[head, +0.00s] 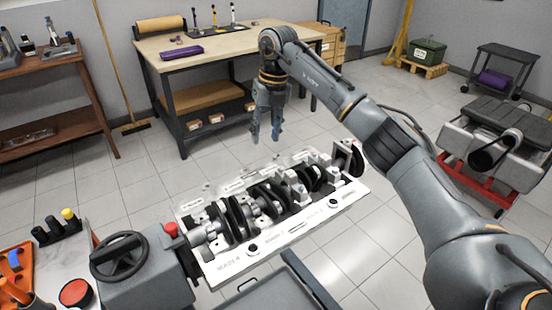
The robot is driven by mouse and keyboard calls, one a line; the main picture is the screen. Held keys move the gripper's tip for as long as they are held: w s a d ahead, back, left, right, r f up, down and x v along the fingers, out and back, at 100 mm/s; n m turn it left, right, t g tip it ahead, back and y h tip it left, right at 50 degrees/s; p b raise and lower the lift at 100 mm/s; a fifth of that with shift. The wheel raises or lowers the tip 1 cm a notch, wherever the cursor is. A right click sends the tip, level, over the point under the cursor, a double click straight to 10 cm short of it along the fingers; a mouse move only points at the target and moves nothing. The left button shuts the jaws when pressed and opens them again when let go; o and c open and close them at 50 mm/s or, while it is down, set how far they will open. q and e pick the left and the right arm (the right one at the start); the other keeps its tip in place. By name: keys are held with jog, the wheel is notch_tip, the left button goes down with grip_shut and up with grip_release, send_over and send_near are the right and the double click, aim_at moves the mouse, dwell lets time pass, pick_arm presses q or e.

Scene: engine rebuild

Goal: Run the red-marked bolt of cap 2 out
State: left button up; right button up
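The engine block (232,266) lies on a stand in the middle of the head view, with a dark crankshaft (237,220) along it. Light metal caps (297,190) sit across the crankshaft. The lettering beside them is too small to read surely, so I cannot tell which is cap 2. I cannot make out a red-marked bolt. My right gripper (265,133) points down above and behind the block, clear of it. Its two fingers are apart with nothing seen between them. My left gripper is not in view.
A handwheel (118,255) and a red knob (171,229) are at the block's left end. A workbench (225,44) stands behind. A red stand with another engine (490,150) is at the right. Floor between is clear.

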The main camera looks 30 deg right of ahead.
aim_at(281, 169)
jog(key=s+d+r+m+h, duration=0.1)
jog(key=d+r, duration=0.1)
jog(key=d, duration=0.2)
jog(key=shift+g, duration=0.4)
notch_tip(281, 169, down, 13)
jog(key=shift+f+p, duration=0.15)
jog(key=shift+p, duration=0.7)
grip_shut()
